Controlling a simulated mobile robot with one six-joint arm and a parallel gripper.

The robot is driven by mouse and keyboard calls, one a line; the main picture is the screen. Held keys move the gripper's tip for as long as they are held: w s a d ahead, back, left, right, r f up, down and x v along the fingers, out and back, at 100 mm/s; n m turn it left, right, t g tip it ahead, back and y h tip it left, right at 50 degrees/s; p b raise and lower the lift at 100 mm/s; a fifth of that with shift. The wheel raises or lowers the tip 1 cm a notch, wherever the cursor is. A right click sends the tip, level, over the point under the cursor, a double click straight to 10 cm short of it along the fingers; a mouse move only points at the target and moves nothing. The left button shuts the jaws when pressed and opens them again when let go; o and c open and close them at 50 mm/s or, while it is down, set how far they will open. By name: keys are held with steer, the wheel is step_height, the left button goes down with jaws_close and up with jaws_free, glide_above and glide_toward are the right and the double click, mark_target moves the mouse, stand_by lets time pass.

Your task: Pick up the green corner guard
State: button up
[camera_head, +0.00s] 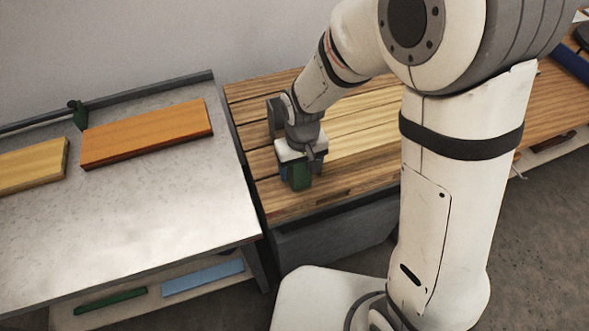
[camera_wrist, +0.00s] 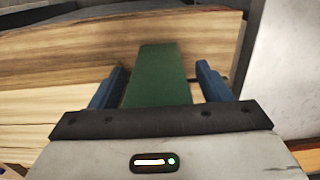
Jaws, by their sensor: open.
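The green corner guard (camera_wrist: 160,75) lies between the two blue fingers of my gripper (camera_wrist: 160,88) in the wrist view, with a gap on each side. It also shows in the head view as a green piece (camera_head: 299,175) at the front edge of the slatted wooden top. My gripper (camera_head: 297,176) is open and lowered around it there. The lower end of the guard is hidden behind the gripper body in the wrist view.
A grey table (camera_head: 140,225) on the left carries an orange board (camera_head: 147,132) and a yellow board (camera_head: 32,166). A green strip (camera_head: 110,301) and a light blue piece (camera_head: 202,277) lie on its lower shelf. The slatted wooden top (camera_head: 250,92) extends behind my gripper.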

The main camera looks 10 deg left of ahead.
steer(key=c, duration=1.1)
steer(key=shift+o, duration=0.2)
steer(key=shift+r, duration=0.1)
